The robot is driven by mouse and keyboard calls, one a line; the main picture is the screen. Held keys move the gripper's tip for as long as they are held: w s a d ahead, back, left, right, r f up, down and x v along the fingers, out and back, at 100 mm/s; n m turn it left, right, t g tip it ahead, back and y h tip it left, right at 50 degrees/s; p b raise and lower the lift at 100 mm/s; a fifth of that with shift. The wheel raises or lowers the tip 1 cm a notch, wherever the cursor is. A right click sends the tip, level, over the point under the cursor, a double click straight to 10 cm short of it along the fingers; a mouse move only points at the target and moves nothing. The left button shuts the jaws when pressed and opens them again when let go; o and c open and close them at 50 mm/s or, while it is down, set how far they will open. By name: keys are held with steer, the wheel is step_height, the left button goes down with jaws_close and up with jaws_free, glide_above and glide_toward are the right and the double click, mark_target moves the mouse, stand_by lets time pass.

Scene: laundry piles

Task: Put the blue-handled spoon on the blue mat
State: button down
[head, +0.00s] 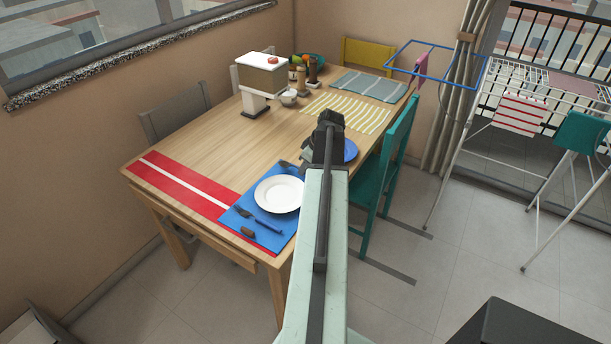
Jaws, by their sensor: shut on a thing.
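The blue mat (285,232) lies at the table's near right corner with a white plate (279,194) on it. A piece of cutlery with a blue handle (268,226) lies on the mat in front of the plate; I cannot tell whether it is the spoon. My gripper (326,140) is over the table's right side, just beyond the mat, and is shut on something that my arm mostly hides. A small dark shape (288,165) shows to its left, at the mat's far edge; I cannot tell what it is.
A small brown item (247,232) lies on the mat's front left. A blue plate (350,151) is partly behind my gripper. A red striped runner (180,184) covers the table's left end. A teal chair (389,170) stands at the right. The table's middle (215,140) is clear.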

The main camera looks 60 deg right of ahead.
step_height(320, 180, down, 2)
steer(key=shift+r, duration=0.25)
steer(key=shift+f, duration=0.2)
steer(key=c, duration=1.5)
jaws_free()
steer(key=shift+r, duration=0.1)
steer(key=shift+o, duration=0.2)
steer(key=p+v, duration=1.1)
steer(key=v, duration=0.1)
steer(key=shift+r, duration=0.2)
